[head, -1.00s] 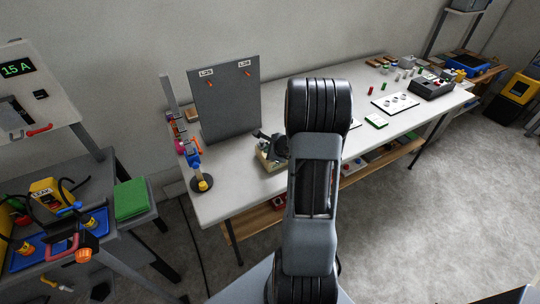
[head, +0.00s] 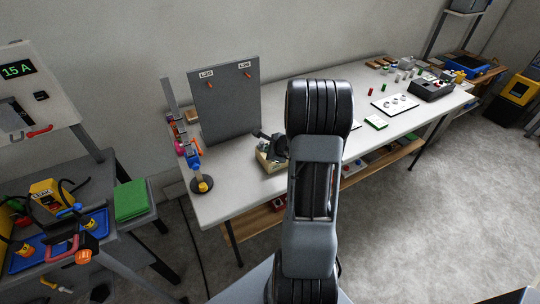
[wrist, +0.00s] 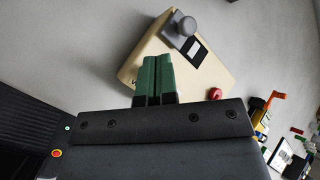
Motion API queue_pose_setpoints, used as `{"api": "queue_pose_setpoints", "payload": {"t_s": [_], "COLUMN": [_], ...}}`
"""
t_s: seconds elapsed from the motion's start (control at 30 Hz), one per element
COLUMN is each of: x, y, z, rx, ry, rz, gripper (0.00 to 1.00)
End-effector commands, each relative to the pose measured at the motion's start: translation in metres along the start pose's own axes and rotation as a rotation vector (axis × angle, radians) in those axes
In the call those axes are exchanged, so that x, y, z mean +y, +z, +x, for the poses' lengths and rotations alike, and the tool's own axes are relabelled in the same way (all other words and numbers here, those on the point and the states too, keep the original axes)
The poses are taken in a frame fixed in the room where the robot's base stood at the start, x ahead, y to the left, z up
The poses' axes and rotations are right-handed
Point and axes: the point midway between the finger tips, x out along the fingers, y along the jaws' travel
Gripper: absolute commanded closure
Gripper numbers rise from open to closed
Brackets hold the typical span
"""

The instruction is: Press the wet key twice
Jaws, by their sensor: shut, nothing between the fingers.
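A beige box (wrist: 205,75) shows in the wrist view, with a grey round knob (wrist: 182,25), a black-and-white plate and a red button (wrist: 215,94). No label seen marks which part is the wet key, and no wetness shows. My gripper (wrist: 158,58) has green fingers shut together with nothing between them. The fingers overlap the box's near part in the picture; I cannot tell whether they touch it. In the head view the box (head: 266,161) stands on the white bench, partly hidden by my dark gripper and arm.
The white bench (head: 235,190) is bare in front of the box. A grey upright panel (head: 225,100) stands behind it. White plates (head: 395,104) and small parts lie farther right.

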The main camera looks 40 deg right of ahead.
Motion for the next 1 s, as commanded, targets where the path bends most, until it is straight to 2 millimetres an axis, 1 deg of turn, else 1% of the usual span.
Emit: {"api": "queue_pose_setpoints", "payload": {"t_s": [0.07, 0.4, 0.57, 1.0], "x": [-0.002, -0.002, -0.006, -0.029], "y": [0.002, 0.002, 0.006, 0.029], "z": [-0.003, -0.003, -0.008, -0.039], "rx": [0.0, 0.0, 0.0, 0.0], "ry": [0.0, 0.0, 0.0, -0.001], "rz": [-0.001, 0.0, 0.0, -0.001], "gripper": [1.0, 1.0, 1.0, 1.0]}}
